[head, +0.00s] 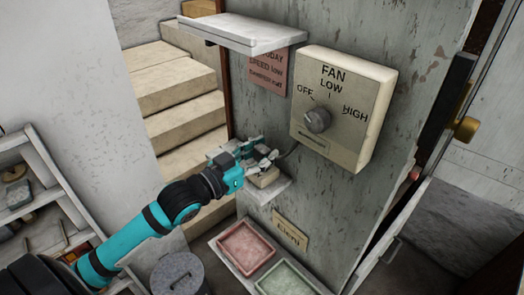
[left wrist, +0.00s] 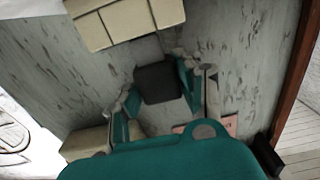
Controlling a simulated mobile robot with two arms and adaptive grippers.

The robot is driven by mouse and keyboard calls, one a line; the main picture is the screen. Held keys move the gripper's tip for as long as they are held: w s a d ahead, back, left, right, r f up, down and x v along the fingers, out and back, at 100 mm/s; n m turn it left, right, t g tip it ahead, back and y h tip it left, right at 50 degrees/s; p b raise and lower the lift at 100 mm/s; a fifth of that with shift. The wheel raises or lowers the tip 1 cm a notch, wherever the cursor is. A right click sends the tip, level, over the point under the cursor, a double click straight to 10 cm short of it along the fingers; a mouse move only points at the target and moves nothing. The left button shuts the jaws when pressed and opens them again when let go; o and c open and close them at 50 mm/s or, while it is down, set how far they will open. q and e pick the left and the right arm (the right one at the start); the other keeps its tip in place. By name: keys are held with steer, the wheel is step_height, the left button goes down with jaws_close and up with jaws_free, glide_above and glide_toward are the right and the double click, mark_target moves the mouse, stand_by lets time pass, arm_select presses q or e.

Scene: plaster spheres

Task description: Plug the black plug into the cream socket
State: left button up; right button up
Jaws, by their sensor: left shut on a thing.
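My left gripper (head: 262,158) is in front of the grey wall, left of and below the fan box. It is shut on the black plug (left wrist: 158,84), which shows as a dark block between the fingers in the left wrist view. In the head view the fingers mostly hide the plug. A cream block, seemingly the cream socket (head: 265,178), sits just below the gripper on a small ledge; its openings are hidden. A cream block also shows at the top of the left wrist view (left wrist: 125,22), apart from the plug. My right gripper is not in view.
The cream fan box (head: 345,105) with a grey dial is on the wall; a dark cable runs from it towards the gripper. A pale shelf (head: 245,32) juts out above. A red tray (head: 246,246) and green tray (head: 286,277) are below. A lidded bin (head: 178,274) stands lower left.

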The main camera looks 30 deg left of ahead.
arm_select(q)
steer(key=shift+f+b, duration=0.55)
steer(key=shift+f, duration=0.65)
steer(key=o, duration=1.2)
steer(key=shift+r, duration=0.1)
steer(key=shift+r+p, duration=2)
steer(key=shift+p, duration=0.25)
steer(key=shift+f, duration=0.1)
